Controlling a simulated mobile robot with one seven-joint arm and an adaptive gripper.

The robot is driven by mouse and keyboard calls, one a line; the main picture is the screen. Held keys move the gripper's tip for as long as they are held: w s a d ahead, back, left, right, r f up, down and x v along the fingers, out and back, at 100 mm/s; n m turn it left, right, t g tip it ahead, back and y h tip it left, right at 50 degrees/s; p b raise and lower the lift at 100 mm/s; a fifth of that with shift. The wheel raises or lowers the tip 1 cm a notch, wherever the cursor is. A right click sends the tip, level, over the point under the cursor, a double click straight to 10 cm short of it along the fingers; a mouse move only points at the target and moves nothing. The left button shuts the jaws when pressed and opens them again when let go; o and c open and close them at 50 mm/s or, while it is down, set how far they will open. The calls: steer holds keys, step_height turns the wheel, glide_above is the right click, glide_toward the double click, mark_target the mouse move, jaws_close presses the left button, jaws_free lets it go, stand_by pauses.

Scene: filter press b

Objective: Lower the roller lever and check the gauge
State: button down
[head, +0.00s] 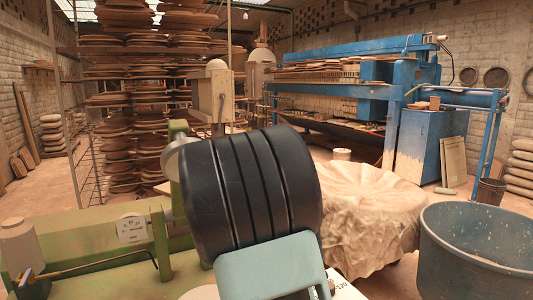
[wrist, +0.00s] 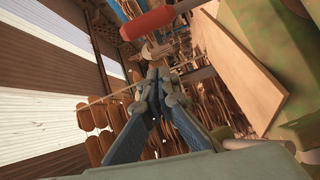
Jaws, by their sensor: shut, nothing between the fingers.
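In the wrist view, a red grip (wrist: 148,22) on a short grey rod lies just beyond my fingertips, apart from them. It may be the lever's handle; I cannot tell for sure. My gripper (wrist: 155,75) is shut and empty, its blue fingers brought together. In the head view, the gripper is hidden behind a large black ribbed body and a pale green part. A white dial plate (head: 131,228) with small dark markings, perhaps the gauge, sits on the green machine (head: 85,250) at left. Its reading is too small to make out.
A cloth-covered round form (head: 370,215) and a blue-grey tub (head: 480,250) stand at right. A blue press (head: 430,140) stands behind. Racks of stacked brown discs (head: 130,100) fill the back left. In the wrist view, a wooden board (wrist: 240,70) lies right of the fingers.

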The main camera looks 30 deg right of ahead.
steer(key=shift+d+f+g+h, duration=0.15)
steer(key=shift+d+g+h, duration=0.05)
steer(key=shift+d+h, duration=0.35)
steer(key=shift+d+f+g+h, duration=0.15)
steer(key=shift+d+g+h, duration=0.05)
steer(key=shift+d+h, duration=0.3)
steer(key=x, duration=0.9)
steer(key=shift+w+d, duration=0.3)
steer(key=shift+b, duration=0.3)
